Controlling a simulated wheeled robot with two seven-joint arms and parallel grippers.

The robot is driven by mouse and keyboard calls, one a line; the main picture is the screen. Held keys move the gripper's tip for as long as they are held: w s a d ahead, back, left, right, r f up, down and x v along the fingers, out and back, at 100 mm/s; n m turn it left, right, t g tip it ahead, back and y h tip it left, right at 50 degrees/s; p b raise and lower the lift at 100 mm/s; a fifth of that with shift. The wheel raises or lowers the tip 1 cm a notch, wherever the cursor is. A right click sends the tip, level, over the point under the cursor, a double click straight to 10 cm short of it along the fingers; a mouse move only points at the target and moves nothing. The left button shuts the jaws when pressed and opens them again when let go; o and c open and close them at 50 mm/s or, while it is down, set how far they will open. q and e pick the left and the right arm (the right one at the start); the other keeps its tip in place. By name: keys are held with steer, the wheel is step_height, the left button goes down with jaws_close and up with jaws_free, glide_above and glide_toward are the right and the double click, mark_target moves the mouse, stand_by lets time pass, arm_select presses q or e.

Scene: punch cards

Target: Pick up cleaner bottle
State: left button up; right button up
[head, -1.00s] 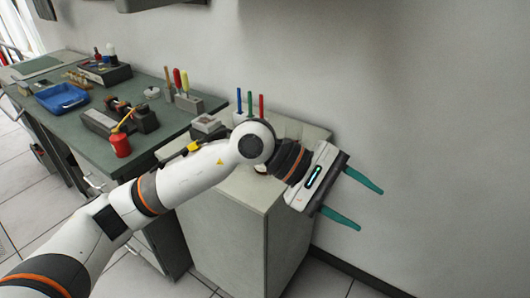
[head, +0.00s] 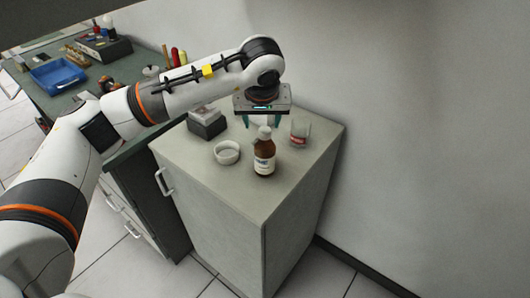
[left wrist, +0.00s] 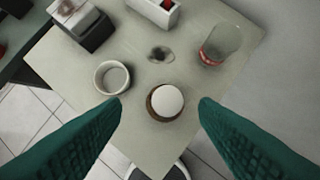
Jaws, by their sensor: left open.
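The cleaner bottle (head: 264,156) is brown with a white cap and a pale label, and stands upright on the grey cabinet top. In the left wrist view its white cap (left wrist: 167,100) shows from above, between and beyond the two green fingers. My left gripper (head: 261,122) points down over the cabinet, just behind and above the bottle in the head view. It is open, with nothing between its fingers (left wrist: 160,108). My right gripper is not in view.
A white ring-shaped dish (head: 227,152) stands left of the bottle, a glass beaker (head: 300,132) with a red mark right of it. A small box (head: 207,122) is behind. The cabinet top (head: 250,200) is bare in front. A wall is at right.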

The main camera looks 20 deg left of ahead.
mark_target(265, 131)
arm_select(q)
steer(key=p+x, duration=0.1)
steer(key=x, duration=0.1)
steer(key=shift+w+d+f+p, duration=0.1)
steer(key=shift+d+f+p, duration=0.15)
steer(key=shift+f+p, duration=0.1)
steer(key=shift+x, duration=1.1)
steer(key=shift+w+f+p, duration=0.2)
steer(key=shift+f+p, duration=0.1)
steer(key=shift+f, duration=0.05)
steer(key=shift+c, duration=0.5)
steer(key=shift+s, duration=0.1)
jaws_close()
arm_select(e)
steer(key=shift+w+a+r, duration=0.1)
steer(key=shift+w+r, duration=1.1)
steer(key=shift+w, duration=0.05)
